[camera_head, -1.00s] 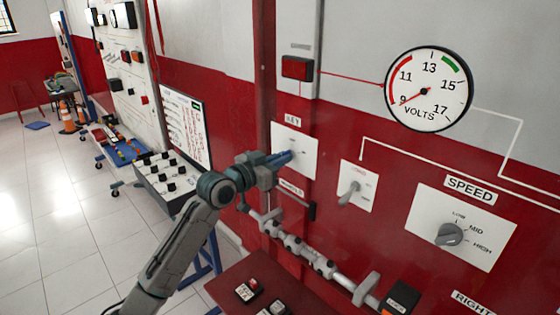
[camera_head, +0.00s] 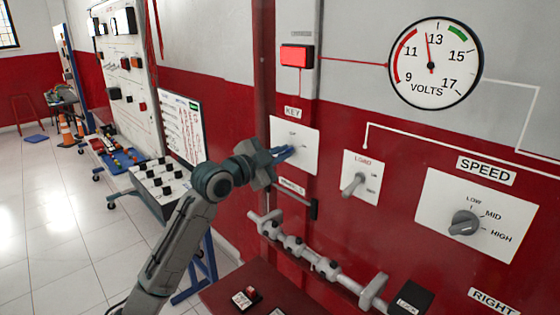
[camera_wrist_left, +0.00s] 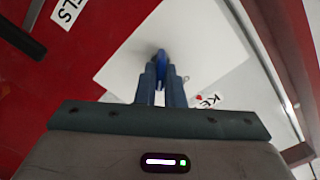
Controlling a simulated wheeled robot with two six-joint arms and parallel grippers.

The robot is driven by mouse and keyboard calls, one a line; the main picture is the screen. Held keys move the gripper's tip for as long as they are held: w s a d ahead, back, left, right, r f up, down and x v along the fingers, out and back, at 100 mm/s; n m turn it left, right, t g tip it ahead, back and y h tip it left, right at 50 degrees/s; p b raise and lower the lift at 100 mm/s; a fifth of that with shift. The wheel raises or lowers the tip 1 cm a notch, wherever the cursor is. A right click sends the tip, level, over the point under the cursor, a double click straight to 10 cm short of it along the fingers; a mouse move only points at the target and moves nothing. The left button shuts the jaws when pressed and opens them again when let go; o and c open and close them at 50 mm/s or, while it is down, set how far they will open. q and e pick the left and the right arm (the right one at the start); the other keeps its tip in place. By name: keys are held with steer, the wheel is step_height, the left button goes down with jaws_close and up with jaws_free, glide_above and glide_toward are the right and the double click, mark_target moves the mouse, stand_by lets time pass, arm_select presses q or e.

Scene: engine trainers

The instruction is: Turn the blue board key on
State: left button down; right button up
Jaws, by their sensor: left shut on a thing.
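The blue key (camera_head: 287,151) sits in the white KEY plate (camera_head: 308,160) on the red and white board. It also shows in the left wrist view (camera_wrist_left: 161,57), between the two finger tips. My left gripper (camera_head: 280,156) is shut on the key, and its fingers hide part of it. In the left wrist view the gripper (camera_wrist_left: 161,85) points straight at the white plate. The red lamp (camera_head: 297,56) above the key is lit. The volts gauge (camera_head: 435,63) needle points just left of 13. My right gripper is not in view.
A LOAD toggle switch (camera_head: 353,184) and a SPEED knob (camera_head: 464,223) are on the board to the right. A grey camshaft (camera_head: 305,252) sticks out below the key. A control box (camera_head: 165,178) stands to the left. The tiled floor at left is mostly open.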

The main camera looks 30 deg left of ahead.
arm_select(q)
steer(key=shift+m+b, duration=0.4)
steer(key=shift+m, duration=0.7)
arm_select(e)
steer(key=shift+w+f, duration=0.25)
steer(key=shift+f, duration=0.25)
arm_select(q)
steer(key=c, duration=1.5)
jaws_free()
steer(key=shift+c, duration=0.2)
steer(key=shift+s, duration=0.1)
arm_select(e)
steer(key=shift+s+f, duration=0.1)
